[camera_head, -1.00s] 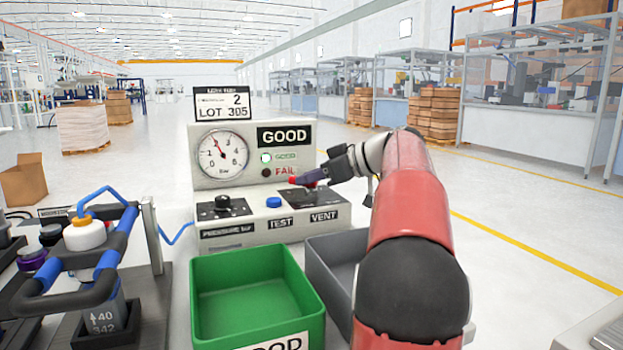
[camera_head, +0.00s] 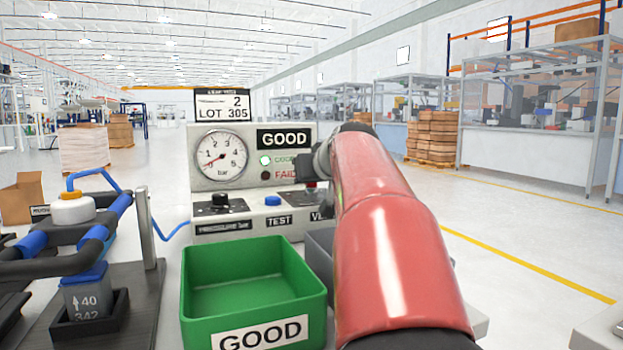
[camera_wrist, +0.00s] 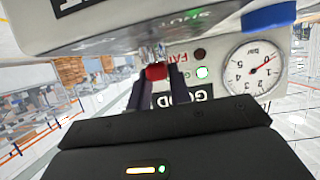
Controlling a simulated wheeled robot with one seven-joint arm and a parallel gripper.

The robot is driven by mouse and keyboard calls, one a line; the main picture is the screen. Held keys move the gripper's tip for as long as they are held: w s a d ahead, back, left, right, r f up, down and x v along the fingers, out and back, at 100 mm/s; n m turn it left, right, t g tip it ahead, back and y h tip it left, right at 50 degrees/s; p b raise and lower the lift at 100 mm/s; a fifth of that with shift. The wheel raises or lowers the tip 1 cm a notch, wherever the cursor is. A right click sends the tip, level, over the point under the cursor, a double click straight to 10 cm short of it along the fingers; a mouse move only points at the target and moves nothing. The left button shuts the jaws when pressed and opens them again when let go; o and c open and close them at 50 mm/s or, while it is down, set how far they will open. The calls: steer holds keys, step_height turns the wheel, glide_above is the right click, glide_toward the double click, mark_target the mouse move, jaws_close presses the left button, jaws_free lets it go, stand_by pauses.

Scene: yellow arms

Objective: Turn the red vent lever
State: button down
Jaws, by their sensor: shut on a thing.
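The red vent lever (camera_wrist: 156,72) sits between the two dark fingers of my gripper (camera_wrist: 159,88) in the wrist view, and the fingers are shut on it. In the head view my arm hides most of the lever and fingers. The grey test unit (camera_head: 250,226) stands behind the bins. Its VENT label is partly covered by my arm. The gauge (camera_head: 220,152) needle points to the lower left, near 0; the gauge also shows upside down in the wrist view (camera_wrist: 252,66). The green lamp (camera_head: 265,160) is lit beside the GOOD display.
A blue TEST button (camera_head: 272,200) and a black knob (camera_head: 220,200) are left of the lever. A green GOOD bin (camera_head: 254,291) stands in front, with a grey bin (camera_head: 320,243) partly behind my arm. A fixture with blue clamps (camera_head: 92,246) is at left.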

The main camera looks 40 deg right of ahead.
mark_target(295, 206)
steer(key=m+g+h+p, duration=0.1)
steer(key=m+h, duration=0.2)
steer(key=shift+a+m+g+h, duration=0.15)
steer(key=shift+m+g+h, duration=0.15)
steer(key=shift+g+h, duration=0.1)
steer(key=m+g+h+b, duration=0.1)
steer(key=m+g+h, duration=0.1)
steer(key=shift+w+f+m+h+b, duration=0.1)
steer(key=shift+f+m+h+b, duration=0.05)
steer(key=shift+m+h+b, duration=0.2)
steer(key=shift+m+g+h+b, duration=0.55)
steer(key=shift+m+g+b, duration=0.15)
steer(key=shift+m+g, duration=0.45)
steer(key=c, duration=1.3)
jaws_free()
steer(key=v, duration=0.7)
steer(key=shift+a, duration=0.3)
steer(key=shift+r, duration=0.2)
